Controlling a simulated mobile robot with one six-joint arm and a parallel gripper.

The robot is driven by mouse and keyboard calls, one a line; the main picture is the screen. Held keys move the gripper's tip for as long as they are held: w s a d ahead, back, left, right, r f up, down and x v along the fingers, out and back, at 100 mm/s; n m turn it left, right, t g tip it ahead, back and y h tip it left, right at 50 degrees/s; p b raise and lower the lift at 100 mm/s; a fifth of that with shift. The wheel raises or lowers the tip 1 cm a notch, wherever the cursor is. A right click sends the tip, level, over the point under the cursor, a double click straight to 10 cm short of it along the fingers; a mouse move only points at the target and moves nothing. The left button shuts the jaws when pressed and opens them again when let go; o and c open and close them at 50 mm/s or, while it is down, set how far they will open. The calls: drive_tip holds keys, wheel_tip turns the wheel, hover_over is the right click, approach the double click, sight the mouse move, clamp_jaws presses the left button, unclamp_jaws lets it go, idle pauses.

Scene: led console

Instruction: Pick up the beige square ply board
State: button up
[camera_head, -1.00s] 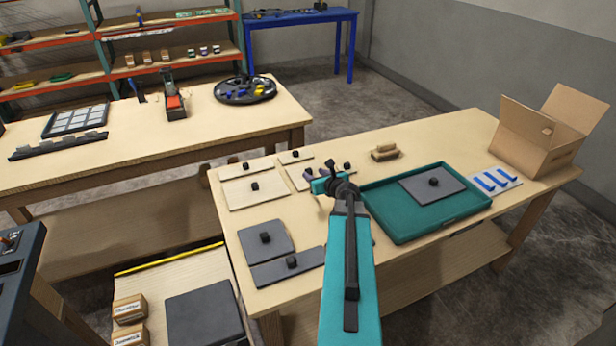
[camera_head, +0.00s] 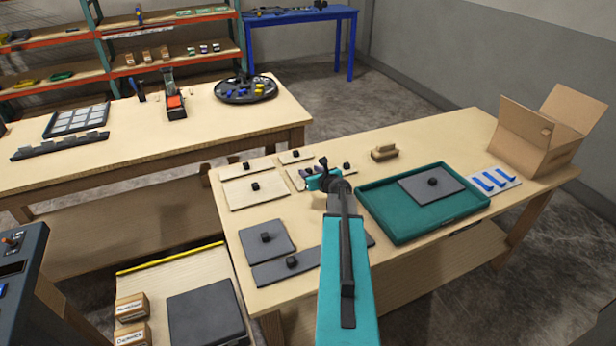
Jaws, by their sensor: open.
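My gripper (camera_head: 306,172) is open over or just above this partly hidden board, to the right of the square one. My arm hides part of the jaws, and no board is seen between them.
Two grey boards (camera_head: 280,240) (camera_head: 270,274) with knobs lie at the front left. A teal tray (camera_head: 390,226) holding a grey board is right of my arm.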

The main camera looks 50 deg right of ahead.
clamp_jaws()
drive_tip(key=shift+r, duration=0.15)
idle(0.4)
wheel_tip(320, 180, up, 10)
idle(0.6)
idle(0.5)
